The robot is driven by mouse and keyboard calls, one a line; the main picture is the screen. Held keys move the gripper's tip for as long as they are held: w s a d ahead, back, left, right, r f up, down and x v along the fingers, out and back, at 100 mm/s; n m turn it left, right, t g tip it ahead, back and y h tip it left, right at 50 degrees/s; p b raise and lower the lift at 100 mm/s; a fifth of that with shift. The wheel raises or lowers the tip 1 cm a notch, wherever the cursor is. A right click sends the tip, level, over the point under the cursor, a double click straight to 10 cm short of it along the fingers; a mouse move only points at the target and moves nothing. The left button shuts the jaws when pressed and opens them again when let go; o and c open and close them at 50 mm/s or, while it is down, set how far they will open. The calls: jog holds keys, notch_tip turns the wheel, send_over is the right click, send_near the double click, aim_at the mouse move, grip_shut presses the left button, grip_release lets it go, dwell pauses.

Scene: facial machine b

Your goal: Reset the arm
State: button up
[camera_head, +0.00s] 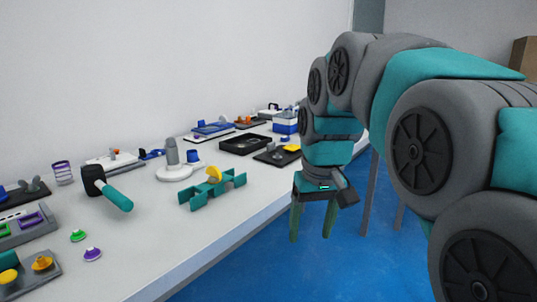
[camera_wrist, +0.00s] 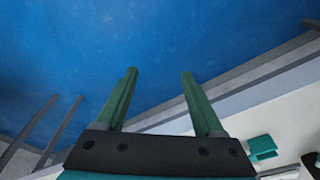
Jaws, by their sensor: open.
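My gripper (camera_head: 311,222) hangs from my arm at the right of the head view, fingers pointing down. It is beside the table's (camera_head: 215,240) front edge, over the blue floor. The two green fingers stand apart with nothing between them. In the wrist view my gripper (camera_wrist: 158,85) is also open and empty, with blue floor beyond the fingertips. The arm is bent, and its large grey and teal links fill the right of the head view.
On the table are a teal holder (camera_head: 212,190) with a yellow piece, a hammer (camera_head: 106,188), a grey and white device (camera_head: 174,163), a black tray (camera_head: 245,144) and small coloured knobs. A teal part (camera_wrist: 262,147) shows in the wrist view. Table legs (camera_head: 370,190) stand behind my gripper.

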jog(key=s+d+f+m+g, duration=0.1)
jog(key=s+d+f, duration=0.2)
jog(key=s+f, duration=0.6)
jog(key=s+d+f+m+g, duration=0.1)
jog(key=s+d+f, duration=0.3)
jog(key=s+f, duration=0.6)
jog(key=s+g, duration=0.1)
jog(key=s, duration=0.6)
jog(key=shift+f+g+h, duration=0.15)
jog(key=shift+g+h, duration=0.15)
